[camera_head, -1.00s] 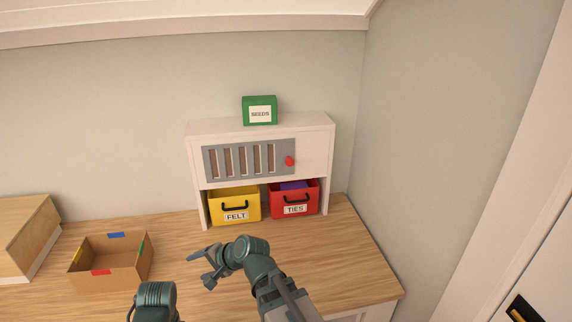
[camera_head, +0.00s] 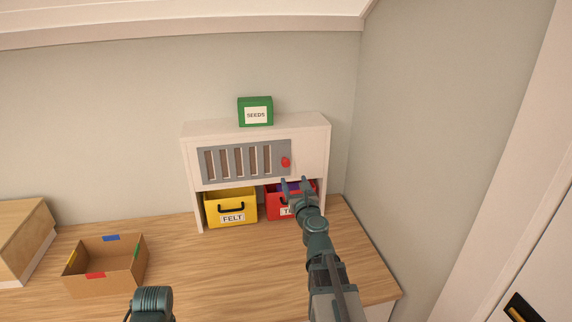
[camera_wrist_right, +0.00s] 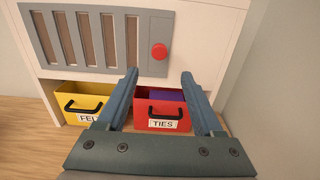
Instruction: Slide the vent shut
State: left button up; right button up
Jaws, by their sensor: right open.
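The vent is a grey slotted plate (camera_head: 243,161) on the front of a white cabinet. Brownish openings show through its slots. A red knob (camera_head: 285,162) sits at the plate's right end; it also shows in the right wrist view (camera_wrist_right: 159,52). My right gripper (camera_head: 294,181) is open and empty, in front of the cabinet just below the knob. In the right wrist view its fingers (camera_wrist_right: 160,76) spread below the knob and do not touch it. Part of my left arm shows at the bottom edge; its gripper is out of view.
Under the vent stand a yellow FELT bin (camera_head: 230,208) and a red TIES bin (camera_wrist_right: 146,108), partly behind my right gripper. A green SEEDS box (camera_head: 255,111) is on top of the cabinet (camera_head: 312,129). An open cardboard box (camera_head: 105,275) stands at left. A wall rises at right.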

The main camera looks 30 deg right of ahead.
aim_at(286, 164)
jog(key=x, duration=1.3)
jog(key=shift+a, duration=0.1)
grip_shut()
dwell(0.9)
